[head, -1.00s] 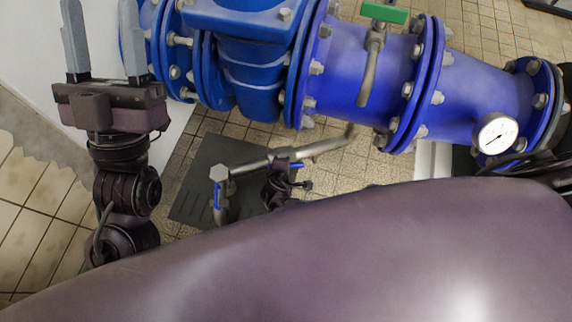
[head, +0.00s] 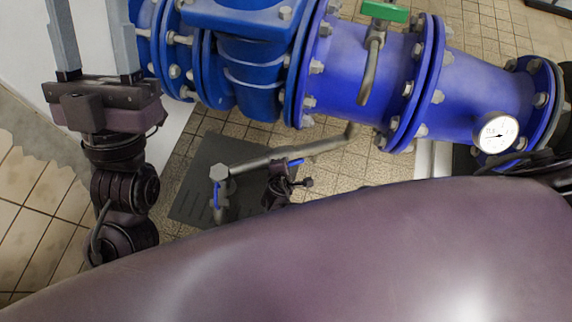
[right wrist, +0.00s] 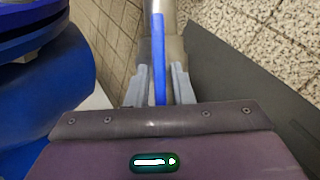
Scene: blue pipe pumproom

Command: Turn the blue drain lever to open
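In the right wrist view a slim blue lever (right wrist: 159,58) runs between the two grey fingers of my right gripper (right wrist: 160,86). The fingers are apart, with a narrow gap on each side of the lever. The lever's near end is hidden by the gripper body. In the head view a blue strip (head: 295,162) shows beside the grey drain pipe (head: 250,162), next to dark parts of my right arm; the fingers are not clear there. Another blue handle (head: 217,195) is at the pipe's left end. My left gripper (head: 95,40) is open and empty at the far left.
Large blue flanged pipes (head: 370,75) cross the top. A green-handled lever (head: 384,12) and a pressure gauge (head: 495,133) are on them. A dark mat (head: 190,195) lies on the tiled floor under the drain pipe. Bare tiles (head: 30,215) are at lower left.

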